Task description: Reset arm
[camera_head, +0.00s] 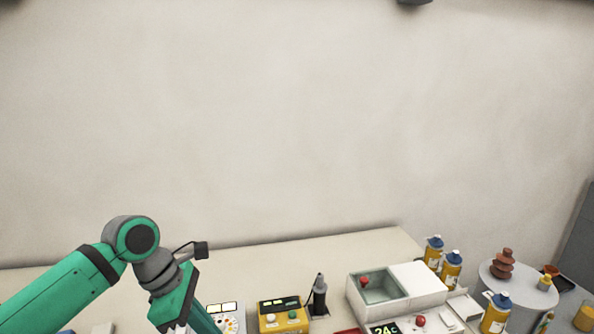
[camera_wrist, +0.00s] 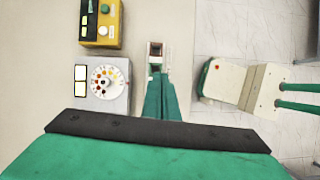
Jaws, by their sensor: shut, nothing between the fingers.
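My green and grey arm (camera_head: 135,240) comes in from the lower left in the head view and bends down over the bench. My gripper (camera_wrist: 156,50) points away from the camera in the wrist view. Its fingers are together, with nothing held between them. The fingertips are above the pale bench surface, to the right of the white dial unit (camera_wrist: 102,85) and apart from it. In the head view the fingertips are not visible, because the arm runs out of the bottom edge.
A yellow control box (camera_head: 283,315), a black cylindrical device (camera_head: 319,295) and a white open-topped unit (camera_head: 425,280) stand on the bench (camera_head: 290,260). Several yellow bottles with blue caps (camera_head: 495,312) and a round stand with brown stacked discs (camera_head: 503,265) are at the right.

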